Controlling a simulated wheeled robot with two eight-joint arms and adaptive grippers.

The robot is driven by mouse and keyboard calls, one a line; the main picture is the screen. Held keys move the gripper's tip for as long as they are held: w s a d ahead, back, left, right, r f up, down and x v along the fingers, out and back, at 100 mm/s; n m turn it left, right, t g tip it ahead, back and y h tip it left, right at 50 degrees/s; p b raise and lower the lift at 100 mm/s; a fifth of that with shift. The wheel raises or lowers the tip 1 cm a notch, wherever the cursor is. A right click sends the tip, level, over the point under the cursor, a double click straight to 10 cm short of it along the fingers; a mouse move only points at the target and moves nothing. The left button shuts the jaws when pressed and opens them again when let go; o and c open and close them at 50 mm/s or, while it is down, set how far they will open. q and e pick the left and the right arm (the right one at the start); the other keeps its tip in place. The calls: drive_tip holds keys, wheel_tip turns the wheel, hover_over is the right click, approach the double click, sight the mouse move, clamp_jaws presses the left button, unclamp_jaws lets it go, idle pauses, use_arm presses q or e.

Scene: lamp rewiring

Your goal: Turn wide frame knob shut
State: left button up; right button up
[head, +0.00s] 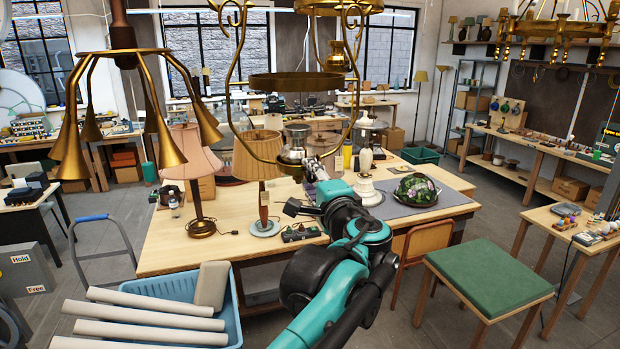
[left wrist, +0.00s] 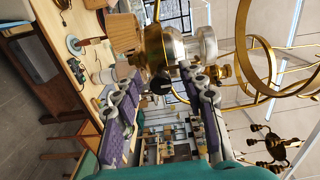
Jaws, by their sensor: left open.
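The wide brass frame (head: 241,78) hangs in the middle of the head view. A silver burner (head: 297,138) sits at its lower ring. In the left wrist view, which is turned on its side, the burner shows as a brass and silver body (left wrist: 158,48). A small dark knob (left wrist: 162,86) sticks out from it toward the camera. My left gripper (head: 314,168) is just below the burner. Its purple-padded fingers stand apart on either side of the knob (left wrist: 158,88), with a visible gap to it. My right gripper is not in view.
A brass chandelier (head: 128,52) hangs on the left and another (head: 560,28) at the upper right. Below are a workbench (head: 170,250) with two shaded lamps (head: 258,157), a blue basket (head: 235,325) of pale tubes, and a green-topped stool (head: 487,277).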

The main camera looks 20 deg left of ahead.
use_arm(q)
drive_tip(key=v, duration=1.1)
drive_tip(key=shift+s, duration=0.15)
drive_tip(key=shift+d, duration=0.1)
drive_tip(key=s+a+f+n+g+h+b, duration=0.1)
drive_tip(key=s+a+f+n+g+b, duration=0.3)
drive_tip(key=f, duration=0.8)
drive_tip(key=s+a+f+m+h+b, duration=0.15)
drive_tip(key=f+b, duration=0.45)
drive_tip(key=f, duration=0.6)
drive_tip(key=s+a+f+n+g+h+b, duration=0.15)
drive_tip(key=a+f+b, duration=0.3)
drive_tip(key=f, duration=0.75)
drive_tip(key=s+d+f+n+h+b, duration=0.1)
drive_tip(key=f+b, duration=0.4)
drive_tip(key=f, duration=0.5)
drive_tip(key=s+d+f+n+g+h+b, duration=0.1)
drive_tip(key=s+f+n+h+b, duration=0.2)
drive_tip(key=f, duration=0.8)
drive_tip(key=s+d+f+n+g+h+b, duration=0.1)
drive_tip(key=s+f+n+h+b, duration=0.1)
drive_tip(key=s+f+b, duration=0.3)
wheel_tip(320, 180, down, 5)
drive_tip(key=n+b, duration=0.1)
drive_tip(key=b, duration=0.2)
drive_tip(key=shift+d+f, duration=0.2)
drive_tip(key=shift+d, duration=0.1)
